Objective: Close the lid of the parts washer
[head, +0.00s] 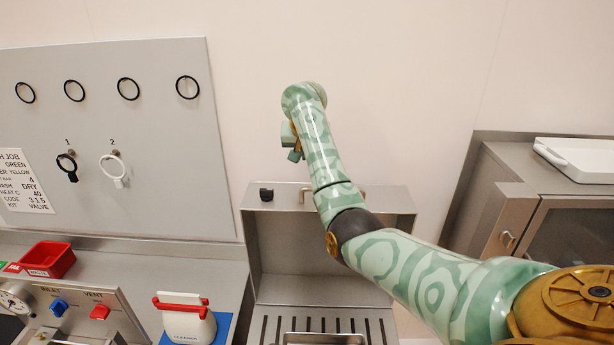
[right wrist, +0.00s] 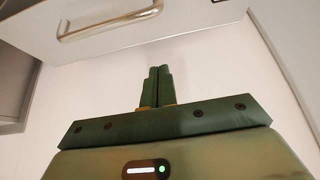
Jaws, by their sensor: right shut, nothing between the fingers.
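The parts washer is a grey metal box in the lower middle of the head view, with a slotted rack (head: 270,328) inside. Its lid (head: 345,250) stands raised at the back. A metal bar handle (head: 304,196) is on the lid's upper edge; part of the lid is behind my right arm. In the right wrist view the lid's handle (right wrist: 110,24) shows near the top. My right gripper (head: 294,154) is above the lid's upper edge, apart from the handle. In the right wrist view its fingers (right wrist: 157,86) are together and empty. My left gripper is not in view.
A black knob (head: 266,194) sits by the lid's left corner. A white bottle with a red handle (head: 186,322), a red bin (head: 48,260) and a valve panel (head: 85,305) are left. A pegboard (head: 110,140) stands behind. A cabinet with a white tray (head: 580,158) is right.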

